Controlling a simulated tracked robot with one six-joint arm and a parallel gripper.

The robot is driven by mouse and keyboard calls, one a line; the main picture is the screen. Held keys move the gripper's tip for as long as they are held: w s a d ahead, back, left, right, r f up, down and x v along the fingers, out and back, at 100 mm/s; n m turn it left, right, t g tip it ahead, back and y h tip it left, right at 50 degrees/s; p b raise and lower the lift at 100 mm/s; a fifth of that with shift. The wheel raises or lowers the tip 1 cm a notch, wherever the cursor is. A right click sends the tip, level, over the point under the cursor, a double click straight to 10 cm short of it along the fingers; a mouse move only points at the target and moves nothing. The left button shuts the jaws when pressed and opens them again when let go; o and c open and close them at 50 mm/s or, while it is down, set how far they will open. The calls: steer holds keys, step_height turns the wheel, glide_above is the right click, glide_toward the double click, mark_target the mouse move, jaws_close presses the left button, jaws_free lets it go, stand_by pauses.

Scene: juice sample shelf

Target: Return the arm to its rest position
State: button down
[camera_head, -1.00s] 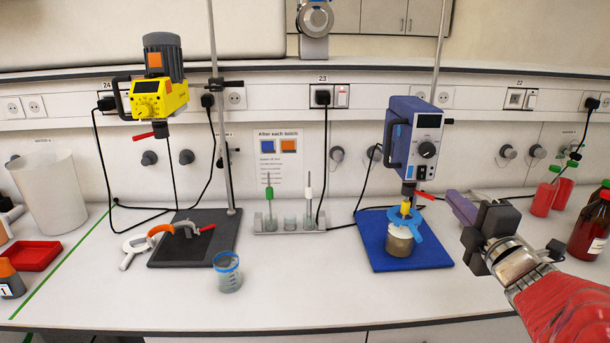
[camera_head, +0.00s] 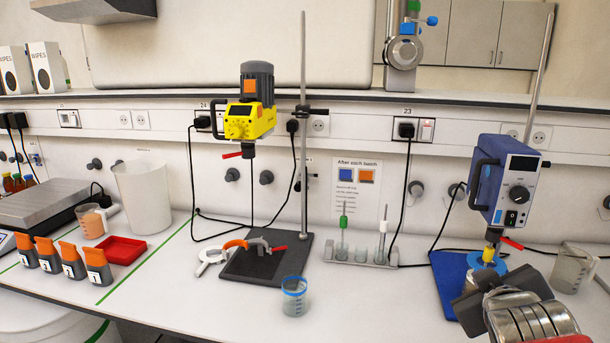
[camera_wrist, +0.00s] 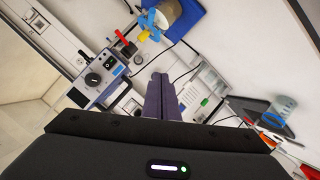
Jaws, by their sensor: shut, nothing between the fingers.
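My gripper shows in the wrist view with its two dark purple fingers (camera_wrist: 160,97) pressed together and nothing between them. In the head view my wrist and dark gripper body (camera_head: 468,308) are at the lower right, in front of the blue stirrer's base; the fingers cannot be made out there. The gripper is over the bench, apart from the bench top as far as I can see. A blue overhead stirrer (camera_head: 507,185) stands behind it, with a blue clamp ring (camera_head: 484,262) below, partly hidden by my arm.
A yellow stirrer (camera_head: 247,120) stands over a dark plate (camera_head: 240,270). A blue-rimmed beaker (camera_head: 294,298) stands at the front. A rack (camera_head: 360,257) stands between the stirrers, a clear beaker (camera_head: 575,268) at the right. Orange-topped containers (camera_head: 72,262), a red tray (camera_head: 122,250) and a balance (camera_head: 40,203) are left.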

steer(key=s+a+f+m+g+y, duration=0.1)
steer(key=s+a+f+g+y, duration=0.1)
steer(key=s+a+f, duration=0.3)
steer(key=s+a+f+m+g+y, duration=0.2)
steer(key=s+a+f+g+y, duration=0.1)
steer(key=s+a, duration=0.7)
steer(key=shift+s+a+f+m+g, duration=0.2)
steer(key=shift+a+f+m+g, duration=0.1)
steer(key=shift+a+f+g, duration=0.55)
steer(key=shift+d+f, duration=0.1)
steer(key=shift+d, duration=0.1)
